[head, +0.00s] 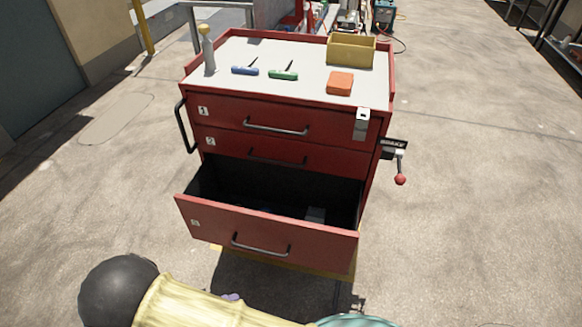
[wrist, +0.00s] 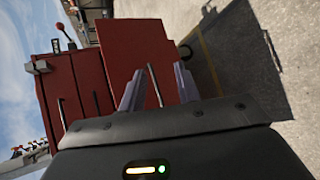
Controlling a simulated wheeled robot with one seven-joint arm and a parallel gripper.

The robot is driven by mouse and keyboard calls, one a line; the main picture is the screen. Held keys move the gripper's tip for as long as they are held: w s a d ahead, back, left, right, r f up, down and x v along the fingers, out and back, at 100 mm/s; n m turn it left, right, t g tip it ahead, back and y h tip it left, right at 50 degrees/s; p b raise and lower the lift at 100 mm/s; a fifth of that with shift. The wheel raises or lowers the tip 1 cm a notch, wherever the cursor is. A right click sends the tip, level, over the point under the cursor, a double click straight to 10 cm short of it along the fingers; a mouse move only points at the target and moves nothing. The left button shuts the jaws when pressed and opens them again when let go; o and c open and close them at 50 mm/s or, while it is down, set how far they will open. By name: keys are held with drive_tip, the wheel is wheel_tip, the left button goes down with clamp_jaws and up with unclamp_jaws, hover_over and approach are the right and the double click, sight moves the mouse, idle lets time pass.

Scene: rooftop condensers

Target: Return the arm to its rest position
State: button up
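My gripper (wrist: 158,88) shows in the wrist view with its two purple fingers spread apart and nothing visible between them but the scene behind. In the head view my arm lies across the bottom edge and mostly hides the gripper. The red tool cart (head: 277,138) stands ahead. Its bottom drawer (head: 266,233), marked 3, is pulled out. The drawer's dark handle (head: 260,249) appears clear of the arm in the head view. The cart also fills the upper middle of the wrist view (wrist: 128,45), turned sideways. The upper two drawers are shut.
A red-knobbed lever (head: 400,178) sticks out right. Concrete floor (head: 480,200) is open either side.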

drive_tip(key=w+d+r+m+g+y, duration=0.35)
drive_tip(key=w+d+r, duration=0.2)
drive_tip(key=d, duration=0.25)
drive_tip(key=w+d+r+m+g+y, duration=0.2)
drive_tip(key=w+d+r+g+y, duration=0.15)
drive_tip(key=d+r, duration=0.35)
drive_tip(key=d+r+m+t+y, duration=0.2)
drive_tip(key=d+r, duration=0.2)
drive_tip(key=d, duration=0.4)
drive_tip(key=d+r+m+t+y, duration=0.2)
drive_tip(key=d+r, duration=0.2)
drive_tip(key=d, duration=0.5)
wheel_tip(320, 180, up, 31)
drive_tip(key=p, duration=3.1)
drive_tip(key=shift+a, duration=0.25)
